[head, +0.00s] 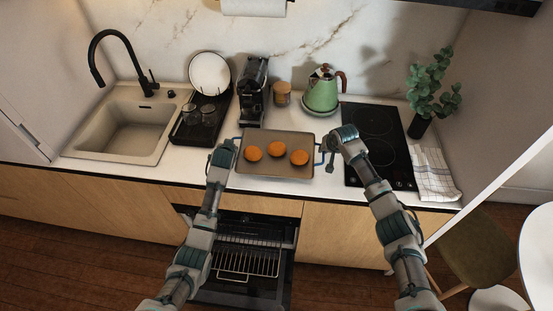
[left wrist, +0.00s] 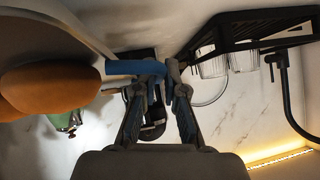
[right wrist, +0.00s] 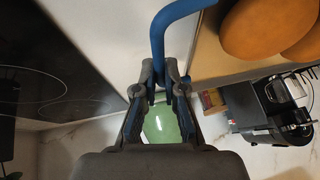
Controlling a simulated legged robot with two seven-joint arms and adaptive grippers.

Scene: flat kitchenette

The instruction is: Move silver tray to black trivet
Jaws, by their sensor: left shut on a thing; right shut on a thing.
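The tray (head: 278,170) is a shallow grey-brown rectangle with a blue handle at each short end. It carries three round orange items (head: 276,149). It is over the middle of the white counter; I cannot tell whether it touches it. My left gripper (head: 236,144) is shut on the left blue handle, seen in the left wrist view (left wrist: 125,67). My right gripper (head: 323,150) is shut on the right blue handle, seen in the right wrist view (right wrist: 161,38). I cannot make out a separate black trivet.
A black cooktop (head: 374,125) lies right of the tray, with a checked towel (head: 433,172) beyond. A green kettle (head: 321,94), a jar (head: 282,95) and a coffee machine (head: 252,92) stand behind. A dish rack (head: 183,133) and sink (head: 125,130) are left. The oven (head: 240,262) below is open.

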